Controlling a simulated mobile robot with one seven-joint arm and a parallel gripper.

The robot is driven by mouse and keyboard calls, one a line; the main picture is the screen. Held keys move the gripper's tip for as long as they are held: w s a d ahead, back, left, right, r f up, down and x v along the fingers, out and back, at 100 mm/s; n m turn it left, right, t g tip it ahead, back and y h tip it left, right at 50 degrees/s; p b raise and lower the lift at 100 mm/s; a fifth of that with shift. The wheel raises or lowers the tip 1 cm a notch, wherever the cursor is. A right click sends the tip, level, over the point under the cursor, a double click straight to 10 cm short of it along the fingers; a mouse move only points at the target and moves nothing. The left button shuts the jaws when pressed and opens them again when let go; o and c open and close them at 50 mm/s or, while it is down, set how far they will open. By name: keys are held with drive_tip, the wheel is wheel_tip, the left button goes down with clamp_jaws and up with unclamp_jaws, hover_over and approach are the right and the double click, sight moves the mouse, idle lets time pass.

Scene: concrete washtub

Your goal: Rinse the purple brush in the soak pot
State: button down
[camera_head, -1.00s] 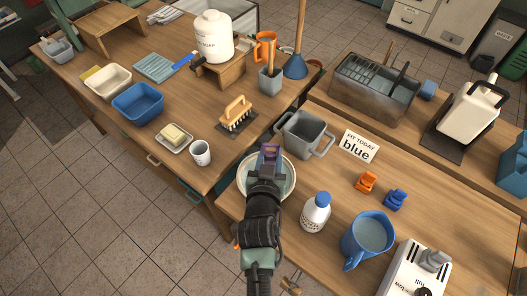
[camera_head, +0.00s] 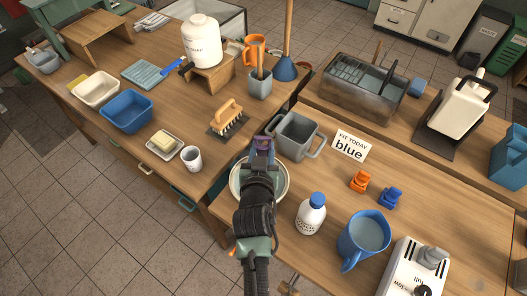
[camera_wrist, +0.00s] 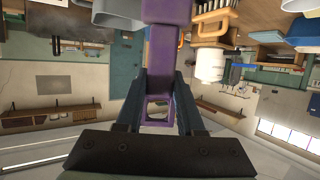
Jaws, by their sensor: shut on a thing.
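My gripper (camera_head: 262,150) is shut on the purple brush (camera_head: 263,142). In the wrist view the brush's purple handle (camera_wrist: 162,55) runs up from between the fingers (camera_wrist: 160,92), and its far end leaves the top of the picture. The bristles cannot be made out in the head view. The gripper is over the far part of a pale round basin (camera_head: 286,184), which my arm partly hides. Which vessel is the soak pot is not labelled.
A white bottle with a blue cap (camera_head: 311,217) and a blue jug (camera_head: 365,238) stand to the right. A wooden scrub brush (camera_head: 228,115) and white cup (camera_head: 191,158) are on the left table.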

drive_tip(key=shift+s+a+f+b, duration=0.1)
drive_tip(key=shift+a+f+b, duration=0.05)
drive_tip(key=shift+a+b, duration=0.5)
drive_tip(key=shift+s+a+b, duration=0.1)
drive_tip(key=shift+a+b, duration=0.2)
drive_tip(key=shift+a, duration=0.3)
drive_tip(key=shift+d+r, duration=0.1)
drive_tip(key=shift+r, duration=0.1)
drive_tip(key=shift+s+d+p, duration=0.55)
drive_tip(key=shift+d+p, duration=0.1)
drive_tip(key=shift+p, duration=0.05)
drive_tip(key=shift+f, duration=0.1)
